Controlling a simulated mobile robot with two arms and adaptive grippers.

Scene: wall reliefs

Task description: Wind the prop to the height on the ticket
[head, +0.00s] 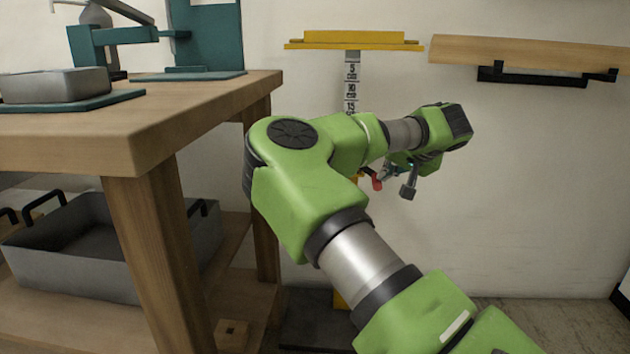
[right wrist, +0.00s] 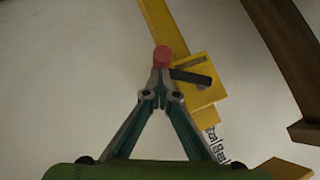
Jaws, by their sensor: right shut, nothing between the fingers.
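The prop has a yellow head (head: 352,40) on a pale post with a scale (head: 351,80) marked 5, 10 and 15 cm. In the right wrist view its yellow housing (right wrist: 196,82) carries a dark crank arm (right wrist: 190,77) with a red knob (right wrist: 162,54) at its end. My right gripper (right wrist: 160,80) is shut and empty, with its fingertips right at the knob; I cannot tell if they touch. In the head view the right gripper (head: 386,171) and red knob (head: 376,184) show partly behind my arm. No ticket is visible. My left gripper is out of view.
A wooden beam (head: 530,53) rests on a black wall bracket (head: 535,77) to the right of the prop. A workbench (head: 150,120) stands at left, with a grey tray (head: 75,265) on its lower shelf. The wall area right of my arm is clear.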

